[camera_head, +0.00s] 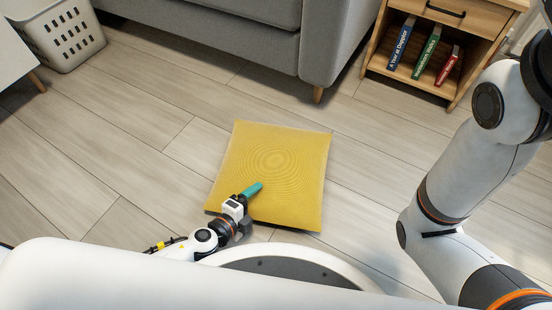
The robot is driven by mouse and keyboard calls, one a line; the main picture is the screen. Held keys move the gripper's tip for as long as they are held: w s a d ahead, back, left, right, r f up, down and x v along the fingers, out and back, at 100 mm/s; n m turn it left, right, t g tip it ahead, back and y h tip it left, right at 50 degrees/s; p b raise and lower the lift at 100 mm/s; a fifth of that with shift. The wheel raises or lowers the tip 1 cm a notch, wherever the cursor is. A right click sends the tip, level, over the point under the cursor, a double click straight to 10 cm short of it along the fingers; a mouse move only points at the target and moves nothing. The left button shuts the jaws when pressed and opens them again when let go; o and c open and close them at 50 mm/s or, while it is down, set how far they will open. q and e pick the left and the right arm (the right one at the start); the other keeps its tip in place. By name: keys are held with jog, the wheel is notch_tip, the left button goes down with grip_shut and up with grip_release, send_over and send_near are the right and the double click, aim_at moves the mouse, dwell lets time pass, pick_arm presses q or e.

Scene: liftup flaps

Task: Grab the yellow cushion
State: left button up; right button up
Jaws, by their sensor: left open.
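The yellow cushion (275,170) lies flat on the wooden floor in the middle of the head view, just in front of my base. It is square with a faint ring pattern. My left gripper (253,189) is over the cushion's near left part, its teal fingers pointing up and right across it. The gripper is open, and I cannot tell whether its fingers touch the cushion. My right arm comes in at the right side, but its gripper is out of view.
A grey sofa (335,45) stands behind the cushion. A wooden cabinet (492,35) with several books is at the back right. A white laundry basket (62,35) is at the back left. The floor (120,120) left of the cushion is clear.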

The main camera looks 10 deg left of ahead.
pick_arm(q)
jog(key=shift+w, duration=0.15)
jog(key=c, duration=0.9)
